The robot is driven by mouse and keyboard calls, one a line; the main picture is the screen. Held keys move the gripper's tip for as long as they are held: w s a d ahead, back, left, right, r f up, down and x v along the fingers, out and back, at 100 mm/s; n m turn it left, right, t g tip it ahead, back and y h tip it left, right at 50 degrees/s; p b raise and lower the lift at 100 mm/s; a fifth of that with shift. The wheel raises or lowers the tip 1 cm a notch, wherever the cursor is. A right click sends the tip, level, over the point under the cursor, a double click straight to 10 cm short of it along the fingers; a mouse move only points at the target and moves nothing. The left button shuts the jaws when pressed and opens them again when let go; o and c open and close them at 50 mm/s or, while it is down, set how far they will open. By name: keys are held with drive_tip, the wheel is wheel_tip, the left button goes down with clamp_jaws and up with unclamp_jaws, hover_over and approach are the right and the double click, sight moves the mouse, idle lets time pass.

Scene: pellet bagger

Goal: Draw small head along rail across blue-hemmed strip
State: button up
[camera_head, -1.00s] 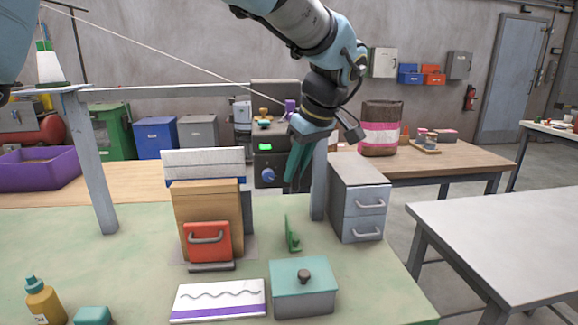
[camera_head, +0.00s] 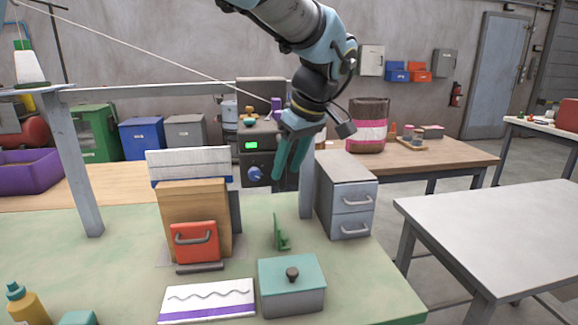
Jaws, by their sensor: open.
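The blue-hemmed strip (camera_head: 188,163) is a white upright panel with a blue lower edge, standing behind a tan wooden block (camera_head: 183,212). A red block with a grey handle (camera_head: 194,244) sits against the front of the wooden block, above a short dark bar (camera_head: 200,267). It may be the small head, but I cannot tell for sure. A grey horizontal beam (camera_head: 150,90) runs above the bench. My gripper (camera_head: 287,176) is open, its teal fingers pointing down, right of the strip and apart from it. Nothing shows between the fingers.
A grey post (camera_head: 307,185) and drawer cabinet (camera_head: 347,195) stand right of my gripper. On the green bench (camera_head: 115,270) are a purple-edged white strip (camera_head: 207,303), a teal-lidded box (camera_head: 291,287) and a small green bracket (camera_head: 281,235). A thread runs from a cone (camera_head: 28,68) at upper left.

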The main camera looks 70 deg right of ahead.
drive_tip(key=b+v, duration=0.1)
drive_tip(key=v, duration=0.9)
drive_tip(key=shift+s+r+b, duration=0.2)
drive_tip(key=shift+b, duration=0.1)
drive_tip(key=shift+s, duration=0.15)
